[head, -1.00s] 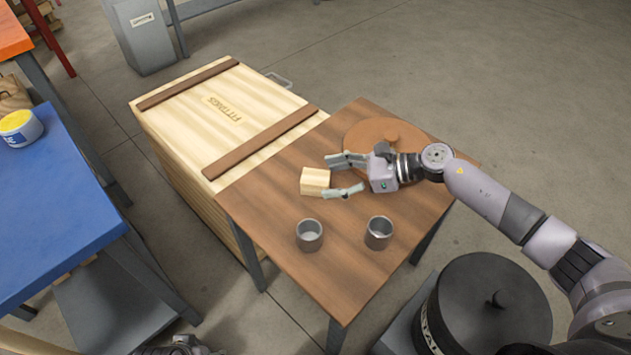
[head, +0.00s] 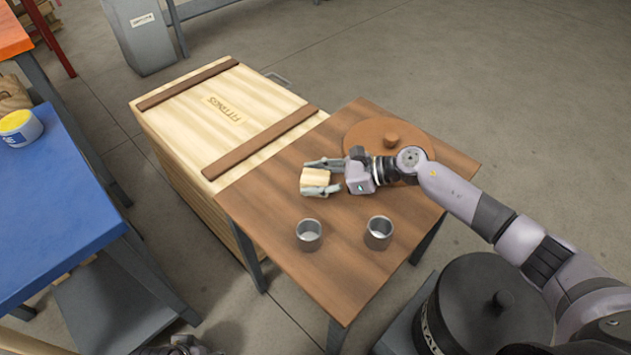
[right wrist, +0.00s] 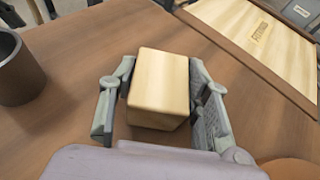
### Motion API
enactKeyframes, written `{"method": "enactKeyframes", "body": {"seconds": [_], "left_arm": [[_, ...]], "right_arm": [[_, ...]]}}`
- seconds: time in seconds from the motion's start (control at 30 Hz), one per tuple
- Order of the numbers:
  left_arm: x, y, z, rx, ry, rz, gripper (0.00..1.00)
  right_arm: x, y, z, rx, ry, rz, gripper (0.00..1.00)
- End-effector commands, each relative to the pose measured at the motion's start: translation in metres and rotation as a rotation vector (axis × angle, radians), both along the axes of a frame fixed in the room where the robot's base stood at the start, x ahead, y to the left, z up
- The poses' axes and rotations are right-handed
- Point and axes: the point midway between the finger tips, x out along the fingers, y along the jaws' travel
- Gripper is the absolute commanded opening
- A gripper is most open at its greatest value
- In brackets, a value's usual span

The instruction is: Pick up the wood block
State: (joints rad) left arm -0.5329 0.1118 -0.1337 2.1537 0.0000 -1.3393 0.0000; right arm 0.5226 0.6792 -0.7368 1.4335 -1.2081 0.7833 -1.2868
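The wood block (head: 315,178), pale and box-shaped, stands on the brown table (head: 330,270) near its left edge. My right gripper (head: 322,177) reaches in from the right with one finger on each side of it. In the right wrist view the block (right wrist: 160,85) sits between the two fingers (right wrist: 160,100). Narrow gaps seem to show beside it, so the fingers look open around it; contact is not clear. Part of my left arm (head: 180,347) shows at the bottom edge; its fingers cannot be made out.
Two grey metal cups (head: 309,235) (head: 379,233) stand in front of the block. A round brown lid-like disc with a knob (head: 391,140) lies behind my right gripper. A wooden crate (head: 220,110) adjoins the table on the left. A dark lidded drum (head: 490,310) stands at the lower right.

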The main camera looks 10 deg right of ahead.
Motion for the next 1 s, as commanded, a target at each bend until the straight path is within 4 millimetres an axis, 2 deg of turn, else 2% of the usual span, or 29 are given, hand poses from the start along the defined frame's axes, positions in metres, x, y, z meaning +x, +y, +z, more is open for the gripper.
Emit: {"method": "enactKeyframes", "body": {"seconds": [0.07, 0.4, 0.67, 0.83, 1.0], "left_arm": [[-0.001, 0.000, -0.001, 0.001, 0.003, 0.000, 0.64], [-0.002, 0.001, -0.003, 0.001, 0.008, 0.000, 0.64], [-0.001, 0.000, -0.002, 0.001, 0.006, 0.000, 0.64], [0.002, 0.000, 0.000, 0.001, -0.004, -0.001, 0.64], [0.001, 0.000, -0.028, 0.005, 0.019, -0.006, 0.64]], "right_arm": [[0.000, 0.000, 0.000, 0.000, 0.000, 0.000, 0.36], [0.000, 0.000, 0.000, 0.000, 0.000, 0.000, 0.14], [0.000, 0.000, 0.001, 0.000, 0.000, 0.000, 0.13], [0.001, -0.001, 0.011, -0.001, -0.003, 0.000, 0.13], [0.001, -0.001, 0.042, -0.003, -0.006, 0.002, 0.13]]}}
